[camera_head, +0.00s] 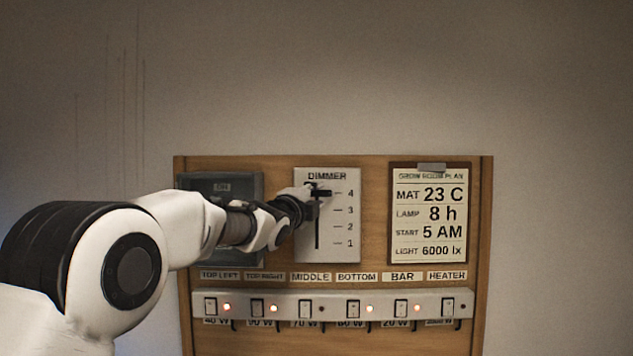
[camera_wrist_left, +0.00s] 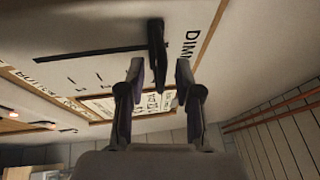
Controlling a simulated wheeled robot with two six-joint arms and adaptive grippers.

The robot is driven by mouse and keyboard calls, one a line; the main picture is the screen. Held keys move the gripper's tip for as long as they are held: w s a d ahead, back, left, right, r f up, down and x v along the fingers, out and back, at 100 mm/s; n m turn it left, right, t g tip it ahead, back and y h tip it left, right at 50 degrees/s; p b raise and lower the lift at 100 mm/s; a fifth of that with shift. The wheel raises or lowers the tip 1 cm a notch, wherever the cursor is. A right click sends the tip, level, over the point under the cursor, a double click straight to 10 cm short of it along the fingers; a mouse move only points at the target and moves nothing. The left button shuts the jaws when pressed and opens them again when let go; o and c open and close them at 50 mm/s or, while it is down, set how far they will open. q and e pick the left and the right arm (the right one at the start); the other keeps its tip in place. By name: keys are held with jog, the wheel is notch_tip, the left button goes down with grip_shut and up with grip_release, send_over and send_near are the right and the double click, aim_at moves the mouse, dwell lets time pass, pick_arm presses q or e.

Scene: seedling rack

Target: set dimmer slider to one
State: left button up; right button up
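The white dimmer panel (camera_head: 340,240) is on the wooden board, with a dark vertical slot and marks 4 at the top down to 1. The black slider knob (camera_head: 322,193) is at the upper end of the slot, about level with the 4 mark. In the left wrist view the knob (camera_wrist_left: 156,45) sticks out from the panel (camera_wrist_left: 110,30). My left gripper (camera_head: 314,195) is at the knob and partly covers it. In the wrist view its fingers (camera_wrist_left: 160,78) are apart, with the knob's end between them and gaps on both sides. My right gripper is not in view.
Below the panel is a white strip of switches (camera_head: 335,305), several with lit lamps. A grow room plan sheet (camera_head: 430,255) hangs to the right. A dark box (camera_head: 222,182) is to the left, partly behind my arm.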

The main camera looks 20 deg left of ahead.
pick_arm(q)
jog(key=shift+w+d+r, duration=0.1)
jog(key=shift+w, duration=0.3)
jog(key=shift+s, duration=0.15)
jog(key=shift+c, duration=0.7)
grip_shut()
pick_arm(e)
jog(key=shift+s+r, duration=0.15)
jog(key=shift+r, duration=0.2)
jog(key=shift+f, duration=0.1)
pick_arm(q)
notch_tip(320, 180, down, 13)
jog(key=b, duration=1.3)
jog(key=shift+r+b, duration=0.15)
jog(key=shift+b, duration=0.15)
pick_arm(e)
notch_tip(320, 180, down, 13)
